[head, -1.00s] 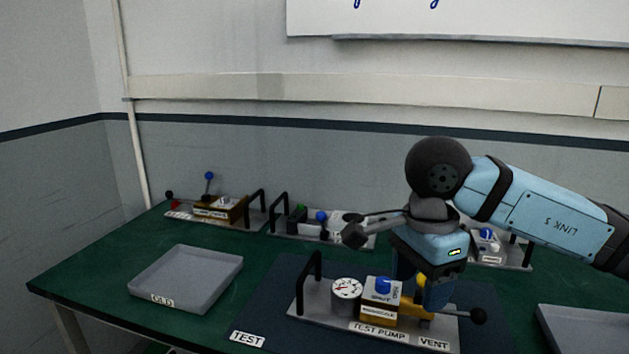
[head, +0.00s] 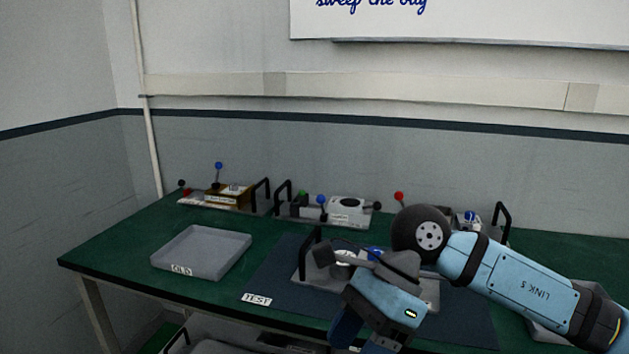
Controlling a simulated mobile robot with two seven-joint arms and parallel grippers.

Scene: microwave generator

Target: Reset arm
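My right arm comes in from the right. Its light-blue gripper (head: 362,334) hangs over the front edge of the green bench, pointing down, with the fingertips near or past the bottom of the picture. I cannot tell whether the fingers are apart or shut, and I see nothing held. Behind it, the test pump unit (head: 308,266) stands on the dark mat, largely hidden by the gripper and wrist. Part of its gauge and a blue knob show. My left gripper is not in view.
An empty grey tray labelled OLD (head: 202,252) is on the left of the green bench (head: 120,250). Several lever units stand along the back, including a brown one (head: 228,195) and a white one (head: 348,210). A TEST label (head: 257,299) lies at the mat's front. A shelf shows below.

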